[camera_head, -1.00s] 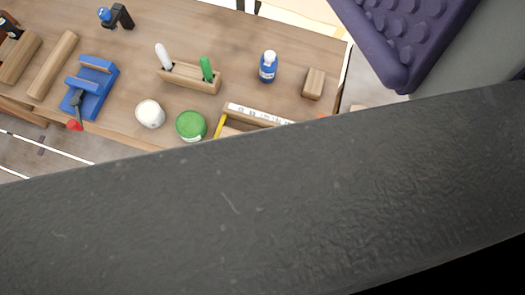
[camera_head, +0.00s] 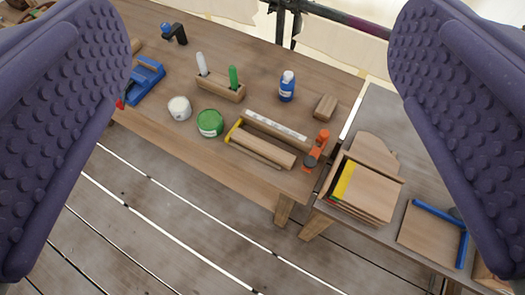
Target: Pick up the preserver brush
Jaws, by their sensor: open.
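A wooden brush holder (camera_head: 221,87) stands on the workbench with two handles upright in it, one white (camera_head: 202,64) and one green (camera_head: 233,76). I cannot tell from their look which is the preserver brush; their lower ends are hidden in the holder. A green-lidded tin (camera_head: 210,123) and a white tin (camera_head: 179,108) stand just in front. My gripper (camera_head: 260,70) is open and empty, its purple studded fingers wide apart at the left and right of the view. The holder shows in the gap between them, beyond the gripper and touched by neither finger.
A blue bottle (camera_head: 287,88) and a small wooden block (camera_head: 325,107) stand right of the holder. A wooden tray (camera_head: 272,157) and an orange tool (camera_head: 317,149) lie nearer the bench edge. A blue clamp (camera_head: 146,78) is at left. A second table (camera_head: 410,150) stands at right.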

